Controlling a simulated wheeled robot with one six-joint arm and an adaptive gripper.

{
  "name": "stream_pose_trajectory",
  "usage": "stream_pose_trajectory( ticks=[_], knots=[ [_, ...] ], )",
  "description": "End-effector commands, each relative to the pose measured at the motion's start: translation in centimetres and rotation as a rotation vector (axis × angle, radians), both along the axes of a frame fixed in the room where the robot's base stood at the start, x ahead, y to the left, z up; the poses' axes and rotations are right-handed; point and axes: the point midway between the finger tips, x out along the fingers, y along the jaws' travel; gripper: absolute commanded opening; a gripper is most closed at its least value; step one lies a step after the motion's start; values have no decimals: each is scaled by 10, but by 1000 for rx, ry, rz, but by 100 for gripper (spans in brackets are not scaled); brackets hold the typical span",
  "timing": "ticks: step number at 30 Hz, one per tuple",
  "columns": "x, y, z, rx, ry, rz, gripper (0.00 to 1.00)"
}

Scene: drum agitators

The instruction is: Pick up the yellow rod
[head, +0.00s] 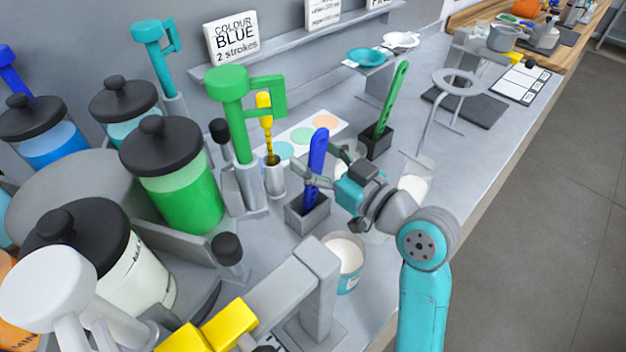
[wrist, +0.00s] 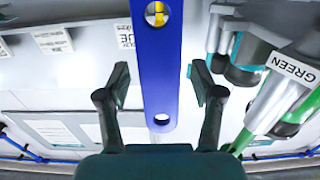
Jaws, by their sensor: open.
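The yellow rod (head: 265,115) stands upright in a small grey cup (head: 275,180), beside the green pump. A bit of yellow (wrist: 157,14) shows through the upper hole of the blue handle in the wrist view; it may be this rod. A blue paddle handle (head: 317,155) stands in a dark square holder (head: 307,214), to the right of the rod. My gripper (head: 318,174) is open beside the blue handle. In the wrist view the blue handle (wrist: 160,75) appears between my open fingers (wrist: 160,88), with gaps on both sides.
A green handle (head: 393,100) stands in another holder (head: 376,140) behind my gripper. The tall green pump (head: 240,130) and green jar (head: 178,185) stand to the left. A white-filled cup (head: 345,262) stands in front. Colour-spot card (head: 305,136) lies behind the rod.

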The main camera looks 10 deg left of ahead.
Motion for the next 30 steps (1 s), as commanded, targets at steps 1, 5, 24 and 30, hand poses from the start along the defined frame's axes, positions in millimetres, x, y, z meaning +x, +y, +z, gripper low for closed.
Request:
stream_pose_trajectory(
  ticks=[1, 5, 24, 30],
  knots=[
    [0, 0, 0, 0, 0, 0, 67],
    [0, 0, 0, 0, 0, -1, 59],
    [0, -1, 11, 1, -5, -1, 0],
    [0, 0, 46, 2, -8, 0, 0]
  ],
)
